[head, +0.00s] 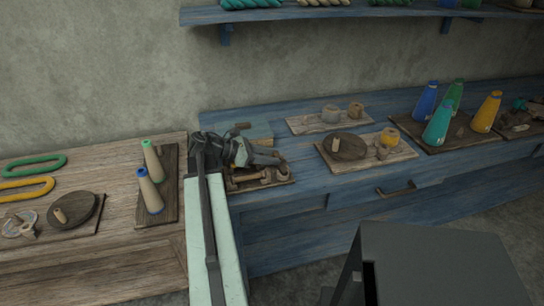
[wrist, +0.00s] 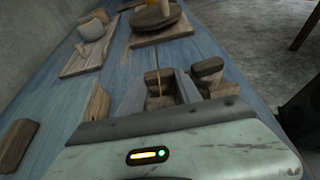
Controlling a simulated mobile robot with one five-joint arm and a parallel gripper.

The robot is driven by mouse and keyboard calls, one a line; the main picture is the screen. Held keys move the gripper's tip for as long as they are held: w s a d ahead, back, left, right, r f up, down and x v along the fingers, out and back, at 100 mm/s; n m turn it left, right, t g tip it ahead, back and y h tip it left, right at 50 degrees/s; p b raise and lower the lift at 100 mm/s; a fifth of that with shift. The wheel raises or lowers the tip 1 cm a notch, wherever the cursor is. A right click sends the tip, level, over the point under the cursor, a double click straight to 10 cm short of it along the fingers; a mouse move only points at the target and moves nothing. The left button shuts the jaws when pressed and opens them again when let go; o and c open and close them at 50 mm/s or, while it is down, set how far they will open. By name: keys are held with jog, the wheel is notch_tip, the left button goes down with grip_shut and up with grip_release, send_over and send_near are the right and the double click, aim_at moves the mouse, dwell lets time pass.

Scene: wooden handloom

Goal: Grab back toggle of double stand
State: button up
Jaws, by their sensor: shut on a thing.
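The double stand is a low dark wooden board (head: 242,187) on the blue bench, with small wooden toggles on it. My gripper (head: 277,162) is down over its back part. In the wrist view my gripper (wrist: 160,92) has its two grey fingers closed around a small brown wooden piece (wrist: 161,101), which looks like the back toggle. Most of that piece is hidden by the fingers. Another wooden toggle (wrist: 208,70) stands beside the right finger, on the front side, apart from the grip. My arm hides part of the stand in the head view.
Cones (head: 440,122) stand farther right. Spools (head: 150,190) stand left.

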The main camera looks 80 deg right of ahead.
notch_tip(320, 180, up, 10)
jog(key=p, duration=0.9)
jog(key=shift+f, duration=0.2)
jog(key=shift+w, duration=0.1)
